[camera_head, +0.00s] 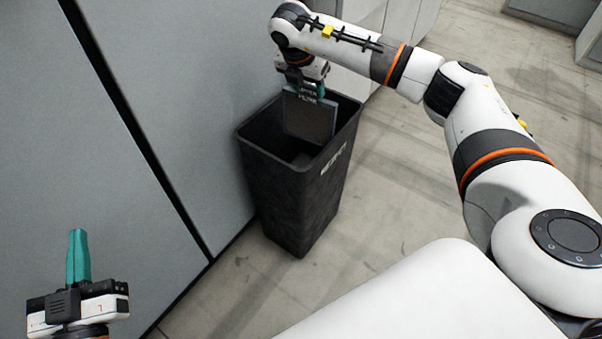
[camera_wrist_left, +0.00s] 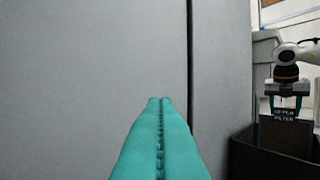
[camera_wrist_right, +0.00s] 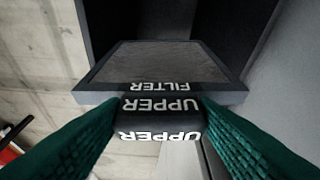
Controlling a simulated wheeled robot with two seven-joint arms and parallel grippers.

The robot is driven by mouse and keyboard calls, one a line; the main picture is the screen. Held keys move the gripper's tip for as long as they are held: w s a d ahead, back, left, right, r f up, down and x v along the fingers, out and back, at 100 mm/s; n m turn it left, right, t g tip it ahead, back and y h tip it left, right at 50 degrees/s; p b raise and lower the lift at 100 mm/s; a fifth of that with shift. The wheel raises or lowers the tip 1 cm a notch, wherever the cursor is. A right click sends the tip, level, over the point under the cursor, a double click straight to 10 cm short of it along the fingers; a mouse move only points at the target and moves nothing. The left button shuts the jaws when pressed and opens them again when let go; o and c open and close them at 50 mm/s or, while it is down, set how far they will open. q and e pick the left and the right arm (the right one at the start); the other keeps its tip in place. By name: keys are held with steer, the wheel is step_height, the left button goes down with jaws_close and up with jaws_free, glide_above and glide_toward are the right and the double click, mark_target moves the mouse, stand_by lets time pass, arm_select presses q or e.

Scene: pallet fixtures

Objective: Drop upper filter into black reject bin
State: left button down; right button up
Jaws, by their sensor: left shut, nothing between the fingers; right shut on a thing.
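The upper filter (camera_head: 309,117) is a dark flat panel with a grey frame and white "UPPER FILTER" lettering. It hangs upright from my right gripper (camera_head: 307,88), which is shut on its top tab. The filter's lower part is within the opening of the black reject bin (camera_head: 297,200), below rim level. In the right wrist view, the filter (camera_wrist_right: 160,65) lies between the teal fingers (camera_wrist_right: 160,120), with the bin's dark inside beyond. My left gripper (camera_head: 77,258) is shut and empty at the lower left, apart from the bin; its fingers (camera_wrist_left: 160,105) touch each other in the left wrist view.
The bin stands on the concrete floor (camera_head: 400,200) close against a grey cabinet wall (camera_head: 150,100) with a dark vertical seam. Open floor lies to the right of the bin. More grey cabinets (camera_head: 555,10) stand at the far upper right.

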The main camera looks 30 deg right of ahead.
arm_select(q)
steer(key=shift+r, duration=0.25)
arm_select(e)
steer(key=o, duration=1.3)
steer(key=shift+a+r, duration=0.1)
steer(key=shift+r, duration=0.2)
arm_select(q)
step_height(320, 180, down, 10)
steer(key=s+a+g+y+p, duration=0.2)
steer(key=g, duration=0.5)
steer(key=shift+p, duration=0.35)
arm_select(e)
steer(key=v, duration=1.1)
steer(key=shift+s+a+r, duration=0.1)
steer(key=shift+s, duration=0.05)
